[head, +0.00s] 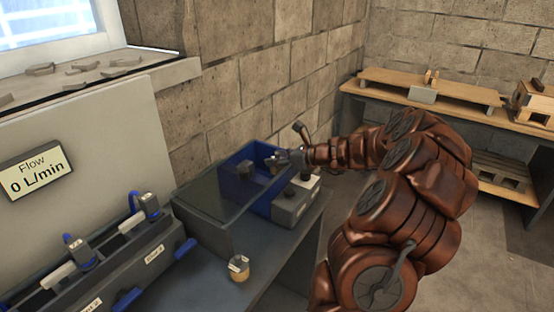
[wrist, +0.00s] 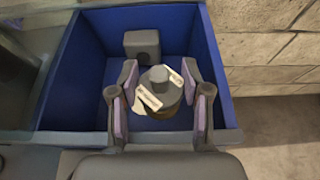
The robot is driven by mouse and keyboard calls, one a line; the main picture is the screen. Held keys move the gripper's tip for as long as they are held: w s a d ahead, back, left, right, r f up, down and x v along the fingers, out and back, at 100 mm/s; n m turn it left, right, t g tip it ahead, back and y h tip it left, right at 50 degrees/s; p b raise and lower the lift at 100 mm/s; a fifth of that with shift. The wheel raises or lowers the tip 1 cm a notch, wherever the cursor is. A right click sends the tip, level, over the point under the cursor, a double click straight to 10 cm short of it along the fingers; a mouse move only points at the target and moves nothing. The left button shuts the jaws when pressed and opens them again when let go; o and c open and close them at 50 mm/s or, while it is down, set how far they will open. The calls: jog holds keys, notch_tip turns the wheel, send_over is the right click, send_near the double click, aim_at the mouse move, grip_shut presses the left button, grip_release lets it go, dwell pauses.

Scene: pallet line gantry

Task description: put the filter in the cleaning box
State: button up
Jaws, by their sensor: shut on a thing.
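The filter (wrist: 158,100) has a grey cap, pale labels and a tan lower part. In the wrist view my gripper (wrist: 160,82) is shut on it, with one finger on each side. It is held over the open blue interior of the cleaning box (wrist: 75,75); I cannot tell whether it touches the floor of the box.
A dark grey block (wrist: 142,44) sits inside the box at the back. A similar tan canister (head: 238,268) stands on the dark bench. A filter housing row (head: 110,265) with blue handles is at left. A wooden bench (head: 450,103) stands behind.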

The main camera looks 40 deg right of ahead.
jog(key=shift+f, duration=0.65)
jog(key=o, duration=1.2)
jog(key=shift+a+f, duration=0.1)
jog(key=shift+f, duration=0.1)
jog(key=shift+c, duration=0.2)
jog(key=shift+r, duration=0.3)
jog(key=v, duration=0.7)
jog(key=b+v, duration=0.1)
jog(key=v, duration=0.3)
jog(key=shift+r, duration=0.4)
jog(key=shift+s+d+r, duration=0.25)
jog(key=shift+s+d, duration=0.05)
jog(key=shift+s, duration=0.2)
